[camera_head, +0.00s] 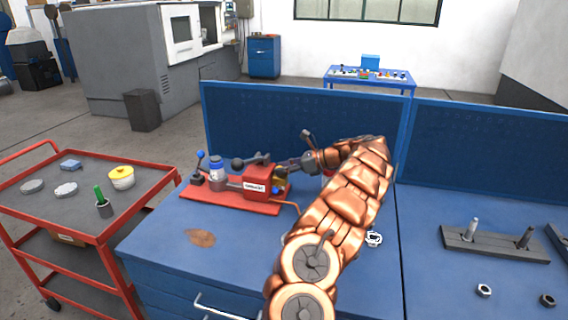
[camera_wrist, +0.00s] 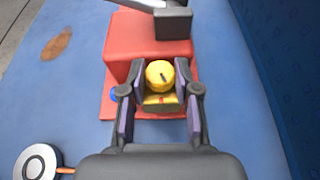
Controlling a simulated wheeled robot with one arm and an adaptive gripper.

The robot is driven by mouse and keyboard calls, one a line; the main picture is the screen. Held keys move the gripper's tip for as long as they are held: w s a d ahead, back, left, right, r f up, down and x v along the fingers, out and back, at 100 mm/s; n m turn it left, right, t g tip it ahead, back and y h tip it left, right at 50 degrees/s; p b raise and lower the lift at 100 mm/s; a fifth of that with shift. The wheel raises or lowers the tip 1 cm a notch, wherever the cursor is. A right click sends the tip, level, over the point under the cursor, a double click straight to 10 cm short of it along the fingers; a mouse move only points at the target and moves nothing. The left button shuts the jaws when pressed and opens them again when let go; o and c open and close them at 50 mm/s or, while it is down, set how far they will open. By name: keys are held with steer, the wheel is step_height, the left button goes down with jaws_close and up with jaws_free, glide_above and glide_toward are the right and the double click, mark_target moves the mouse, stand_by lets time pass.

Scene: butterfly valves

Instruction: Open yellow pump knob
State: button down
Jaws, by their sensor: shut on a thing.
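The red pump (camera_head: 259,185) stands on a red base plate on the blue workbench. Its yellow knob (camera_wrist: 160,74) shows in the wrist view between my fingers, with a dark line on its round face and a yellow part with a red mark below it. In the head view the yellow knob (camera_head: 281,172) is small and partly hidden near my gripper. My gripper (camera_wrist: 163,97) is shut on the yellow knob, one finger at each side. In the head view my gripper (camera_head: 296,163) reaches the pump's right end from the right.
A black lever (camera_wrist: 173,22) rises at the pump's far end. A blue-topped valve (camera_head: 217,170) stands left on the plate. A red cart (camera_head: 75,210) is at left. A blue perforated panel (camera_head: 300,120) bounds the bench behind. Nuts and a grey block (camera_head: 495,245) lie right.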

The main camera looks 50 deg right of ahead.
steer(key=shift+d+r+n+g+y+p, duration=0.15)
steer(key=shift+n+g+y+p, duration=0.4)
steer(key=shift+p, duration=1.15)
steer(key=shift+d+n+g+y+p, duration=0.15)
steer(key=shift+n+g+y+p, duration=0.4)
steer(key=shift+p, duration=1.15)
steer(key=shift+w+n+g+y+p, duration=0.1)
steer(key=shift+n+g+y+p, duration=0.2)
steer(key=shift+n+y+p, duration=1.2)
steer(key=shift+m+h+p, duration=0.6)
steer(key=shift+h, duration=0.1)
steer(key=c, duration=1.1)
jaws_free()
steer(key=shift+d, duration=0.1)
